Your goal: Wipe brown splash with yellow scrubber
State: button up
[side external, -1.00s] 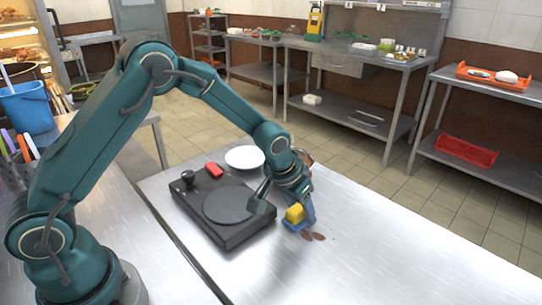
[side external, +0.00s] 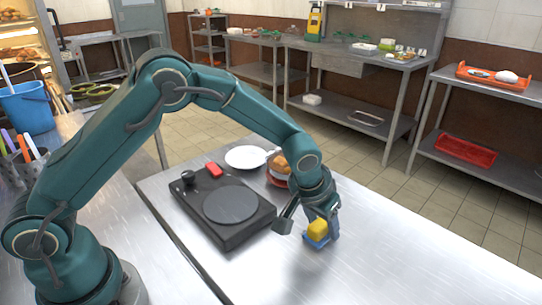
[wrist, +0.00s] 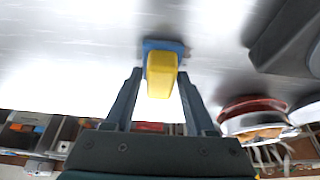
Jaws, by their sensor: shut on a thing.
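The yellow scrubber (side external: 317,227) has a blue base and is held low at the steel table's surface, apparently touching it. It also shows in the wrist view (wrist: 162,78). My gripper (side external: 321,218) is shut on its yellow body, with one finger on each side in the wrist view (wrist: 160,74). I see no brown splash now; the scrubber and gripper cover the area where its spots were, so I cannot tell whether any is left beneath.
A black hot plate (side external: 215,222) with a round disc lies left of the scrubber. A white plate (side external: 244,157) and a reddish bowl with brown contents (side external: 278,172) stand behind it. The table (side external: 420,265) is clear to the right.

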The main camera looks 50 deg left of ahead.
aim_at(300, 218)
jog(key=shift+d+f, duration=0.1)
jog(key=shift+d, duration=1.75)
jog(key=shift+s, duration=0.45)
jog(key=shift+s+a+f, duration=0.1)
jog(key=shift+a, duration=2.2)
jog(key=shift+a+r, duration=0.2)
jog(key=shift+a, duration=2.6)
jog(key=shift+w+f, duration=0.1)
jog(key=shift+w, duration=0.1)
jog(key=shift+d, duration=0.1)
